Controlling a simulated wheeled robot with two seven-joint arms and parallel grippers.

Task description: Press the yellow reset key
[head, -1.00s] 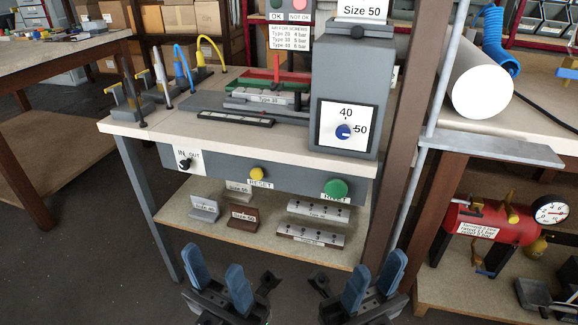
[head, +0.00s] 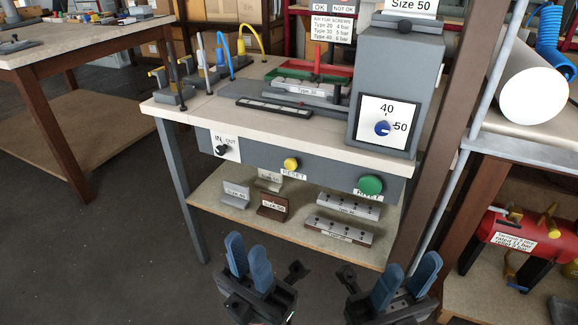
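The yellow reset key (head: 291,164) is a round button on the grey front panel (head: 325,178) of the workbench, with a RESET label just below it. My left gripper (head: 248,263) is below and in front of the bench, left of the key, with its two blue fingers apart and nothing between them. My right gripper (head: 406,281) is lower right, also with blue fingers apart and empty. Neither gripper touches the panel.
A green button (head: 370,185) sits right of the key and a black IN/OUT knob (head: 223,150) left of it. A shelf (head: 235,212) below holds several labelled blocks. A grey box with a dial (head: 383,128) stands on the bench. A brown post (head: 462,120) rises at right.

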